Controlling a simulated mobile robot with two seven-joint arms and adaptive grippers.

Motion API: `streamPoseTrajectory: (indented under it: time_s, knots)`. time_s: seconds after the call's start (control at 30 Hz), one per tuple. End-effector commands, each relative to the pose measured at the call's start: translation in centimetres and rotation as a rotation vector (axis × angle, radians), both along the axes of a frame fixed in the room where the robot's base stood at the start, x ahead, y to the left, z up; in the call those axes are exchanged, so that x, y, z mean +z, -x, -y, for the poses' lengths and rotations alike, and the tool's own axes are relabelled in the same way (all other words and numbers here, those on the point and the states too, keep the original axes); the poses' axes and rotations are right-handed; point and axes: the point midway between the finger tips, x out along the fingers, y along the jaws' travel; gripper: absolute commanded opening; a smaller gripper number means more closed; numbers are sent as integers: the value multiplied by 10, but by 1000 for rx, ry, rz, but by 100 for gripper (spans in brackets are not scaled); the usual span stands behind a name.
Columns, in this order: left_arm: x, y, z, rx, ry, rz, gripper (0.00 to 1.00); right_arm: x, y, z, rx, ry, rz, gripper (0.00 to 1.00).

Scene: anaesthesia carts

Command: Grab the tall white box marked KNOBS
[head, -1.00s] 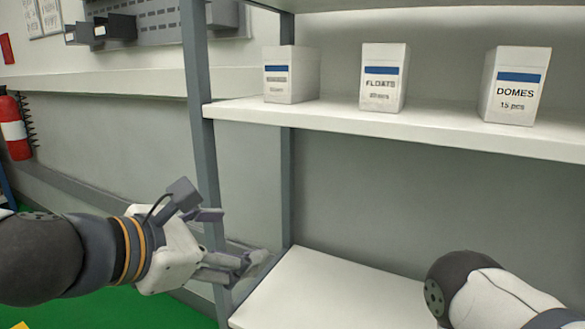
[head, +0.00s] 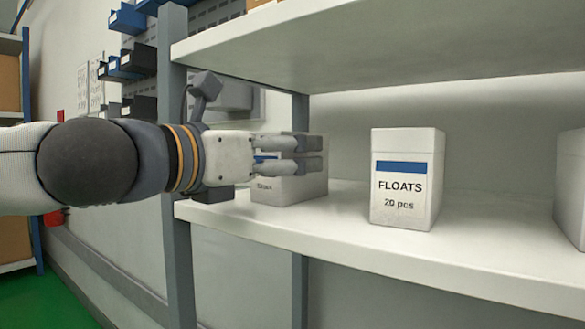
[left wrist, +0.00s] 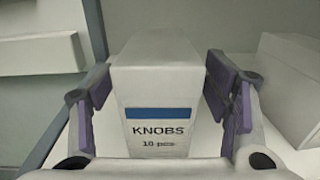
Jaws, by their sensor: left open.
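The white KNOBS box (left wrist: 160,80), with a blue stripe, stands upright in the middle of the left wrist view, between the two fingers of my left gripper (left wrist: 165,105). The gripper is open, with a finger on each side of the box and a narrow gap showing. In the head view my left gripper (head: 305,155) hides the upper part of the KNOBS box (head: 290,190), which stands at the left end of the shelf. My right gripper is in neither view now.
A white FLOATS box (head: 403,185) stands on the same shelf (head: 330,225) to the right, apart from the gripper. Another white box (head: 572,190) is cut by the right edge. A grey post (head: 173,110) stands at the shelf's left end, and an upper shelf (head: 380,60) runs above.

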Motion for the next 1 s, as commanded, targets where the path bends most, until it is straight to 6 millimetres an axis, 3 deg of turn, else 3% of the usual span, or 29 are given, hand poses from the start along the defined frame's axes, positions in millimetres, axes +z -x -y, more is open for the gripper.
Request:
streamPoseTrajectory:
  time_s: [0.2, 0.43, 0.67, 1.0]
  knots:
    - [0, -29, 23, 0, -1, 0, 70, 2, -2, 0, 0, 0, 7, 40]
    - [0, -32, 24, -1, -1, 1, 70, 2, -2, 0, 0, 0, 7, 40]
    - [0, -32, 24, 0, -1, 0, 20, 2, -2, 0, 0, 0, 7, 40]
    - [0, -32, 24, 0, -1, 1, 18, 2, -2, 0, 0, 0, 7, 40]
